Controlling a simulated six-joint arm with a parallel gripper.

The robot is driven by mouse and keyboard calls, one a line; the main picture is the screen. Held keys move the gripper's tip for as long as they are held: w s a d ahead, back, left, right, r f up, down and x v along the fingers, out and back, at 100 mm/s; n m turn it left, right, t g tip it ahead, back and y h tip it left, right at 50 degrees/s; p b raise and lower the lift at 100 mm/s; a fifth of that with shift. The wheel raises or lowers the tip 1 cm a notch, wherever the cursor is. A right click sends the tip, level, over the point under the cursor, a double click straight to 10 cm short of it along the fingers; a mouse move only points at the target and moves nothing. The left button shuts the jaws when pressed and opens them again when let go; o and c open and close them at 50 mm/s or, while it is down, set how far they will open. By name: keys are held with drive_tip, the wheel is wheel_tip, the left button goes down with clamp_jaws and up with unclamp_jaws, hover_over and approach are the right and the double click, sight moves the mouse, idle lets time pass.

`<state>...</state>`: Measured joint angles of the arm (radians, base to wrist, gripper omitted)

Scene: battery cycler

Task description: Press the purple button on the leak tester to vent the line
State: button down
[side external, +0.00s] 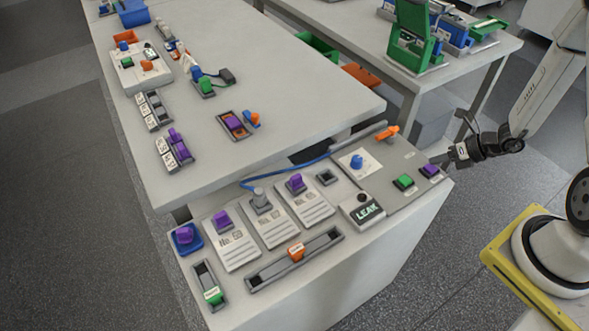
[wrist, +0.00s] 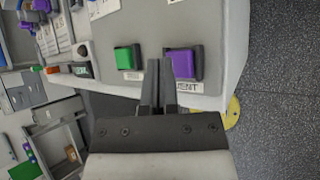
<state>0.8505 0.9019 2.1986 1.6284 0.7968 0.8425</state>
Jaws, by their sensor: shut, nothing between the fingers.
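The leak tester is the grey panel (side external: 385,172) at the right end of the near bench, with a display reading LEAK (side external: 366,211). Its purple button (side external: 430,171) sits near the panel's right edge, beside a green button (side external: 403,182). In the wrist view the purple button (wrist: 183,63) is just beyond and right of my fingertips, and the green button (wrist: 126,59) is to their left. My gripper (side external: 450,160) is shut and empty, close to the purple button at the bench's right edge. In the wrist view its fingers (wrist: 159,68) partly cover the purple button's label. I cannot tell whether they touch the panel.
A blue knob (side external: 357,161) and an orange lever (side external: 388,131) stand on the panel. Left of it are cards with purple and grey plugs (side external: 297,184) and a slider track with an orange slider (side external: 296,252). The floor right of the bench is clear up to my base.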

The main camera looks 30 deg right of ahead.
sight(434, 169)
drive_tip(key=shift+f, duration=0.95)
idle(1.4)
drive_tip(key=shift+r, duration=0.1)
idle(0.3)
drive_tip(key=shift+r, duration=0.85)
drive_tip(key=shift+r, duration=2.5)
